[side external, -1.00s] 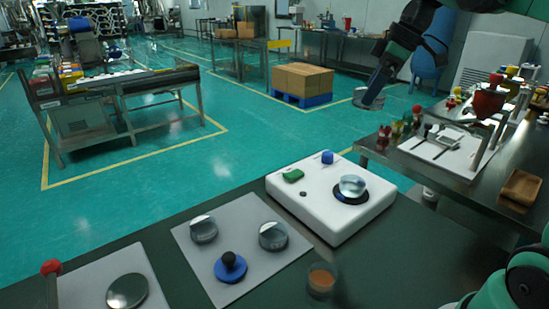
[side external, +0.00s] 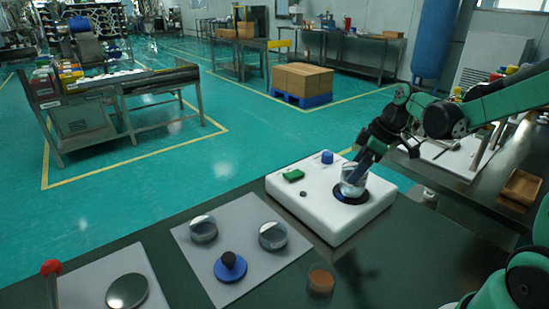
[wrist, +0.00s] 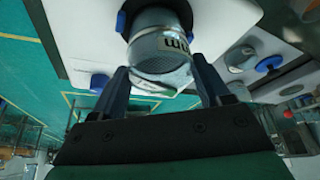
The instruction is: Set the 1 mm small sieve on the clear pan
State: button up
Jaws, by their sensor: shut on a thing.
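The small sieve (side external: 353,173) is a short metal cylinder in my gripper (side external: 359,167), above the black round seat (side external: 350,196) of the white shaker base (side external: 320,225). In the wrist view the sieve (wrist: 160,50) is between the two fingers of my gripper (wrist: 160,78). Its mesh and part of a label ending in "mm" show there. My gripper is shut on the sieve. The sieve lines up with the clear pan on the seat, but the pan's edge is hard to make out. I cannot tell whether the sieve is fully seated.
Two metal round pieces (side external: 203,229) (side external: 272,236) and a blue lid with a black knob (side external: 230,267) lie on a grey mat (side external: 205,275). A cup of brown grains (side external: 321,280) stands in front.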

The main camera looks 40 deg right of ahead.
jog(key=shift+f, duration=0.25)
jog(key=o, duration=1.3)
jog(key=shift+c, duration=0.2)
jog(key=v, duration=1.2)
jog(key=a+f+m+t+h, duration=0.1)
jog(key=a+f+m, duration=0.2)
jog(key=a, duration=0.4)
jog(key=s+a+f+m+t+h, duration=0.1)
jog(key=a+f+m+t, duration=0.1)
jog(key=a, duration=0.5)
jog(key=shift+s+a+f+m, duration=0.3)
jog(key=shift+f+m, duration=0.3)
jog(key=shift+f, duration=0.05)
